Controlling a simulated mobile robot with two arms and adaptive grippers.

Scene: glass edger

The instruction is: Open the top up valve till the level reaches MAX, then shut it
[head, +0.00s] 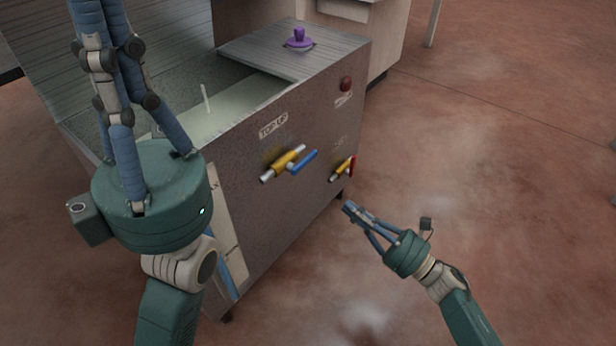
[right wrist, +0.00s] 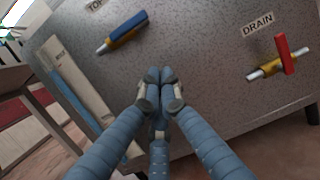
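The top up valve (head: 285,162) is a brass tap under a TOP UP label on the metal tank's front. Its blue handle (head: 304,161) lies roughly along the pipe; it also shows in the right wrist view (right wrist: 128,27). My right gripper (head: 348,209) is below and right of the valve, apart from it, its fingertips together and empty. My left gripper (head: 90,8) points up in front of the tank at left, its tips cut off by the frame. A gauge panel with a blue strip (right wrist: 72,88) is on the tank; its marks are unreadable. Pale liquid (head: 232,108) shows inside the tank.
The drain valve (head: 342,170) with a red handle (right wrist: 286,54) set across its pipe is right of the top up valve. A purple knob (head: 299,38) is on the tank's lid, and a dark red button (head: 346,84) is on its front. Open floor lies at right.

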